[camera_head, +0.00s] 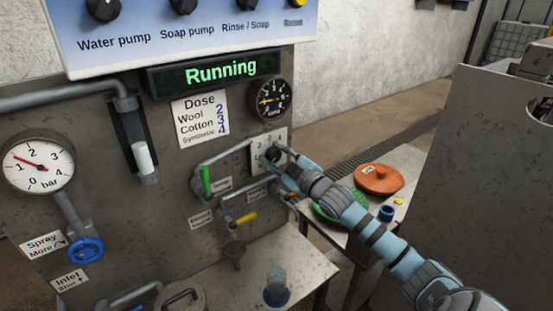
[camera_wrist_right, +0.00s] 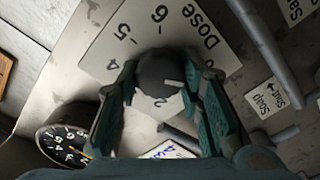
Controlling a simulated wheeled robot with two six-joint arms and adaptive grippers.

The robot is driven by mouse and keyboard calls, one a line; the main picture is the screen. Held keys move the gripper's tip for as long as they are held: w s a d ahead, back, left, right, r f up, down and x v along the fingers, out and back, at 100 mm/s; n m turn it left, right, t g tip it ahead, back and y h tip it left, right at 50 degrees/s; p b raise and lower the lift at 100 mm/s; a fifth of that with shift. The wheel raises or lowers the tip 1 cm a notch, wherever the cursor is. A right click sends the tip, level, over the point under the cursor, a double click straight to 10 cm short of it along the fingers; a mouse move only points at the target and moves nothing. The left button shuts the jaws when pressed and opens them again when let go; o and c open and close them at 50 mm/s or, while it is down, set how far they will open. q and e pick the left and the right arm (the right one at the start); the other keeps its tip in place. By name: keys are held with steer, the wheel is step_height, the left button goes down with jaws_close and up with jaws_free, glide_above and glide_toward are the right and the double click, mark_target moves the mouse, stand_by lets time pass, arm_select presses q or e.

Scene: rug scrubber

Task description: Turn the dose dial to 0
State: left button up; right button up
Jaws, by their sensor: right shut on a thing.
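The dose dial is a dark round knob (camera_wrist_right: 158,70) on a white plate marked Dose (camera_wrist_right: 112,42) in the right wrist view. The plate's 6, 5, 4 and 2 can be read; fingers and knob hide other marks. A short white pointer (camera_wrist_right: 175,84) on the knob points right and slightly down there, toward a finger; the number it meets is hidden. In the head view the dial plate (camera_head: 258,147) is on the grey panel below the gauge. My right gripper (camera_wrist_right: 160,88) is shut on the knob, one finger on each side. My left gripper is not in view.
The display (camera_head: 220,72) reads Running. A Dose card (camera_head: 201,119) lists Wool 2, Cotton 3, Synthetic 4. A green-handled lever (camera_head: 206,181), pipes and a yellow-handled valve (camera_head: 246,218) lie close below the dial. A black gauge (camera_head: 271,100) is just above it.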

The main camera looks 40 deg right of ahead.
steer(key=shift+n, duration=1.2)
steer(key=o, duration=1.2)
steer(key=shift+c, duration=0.2)
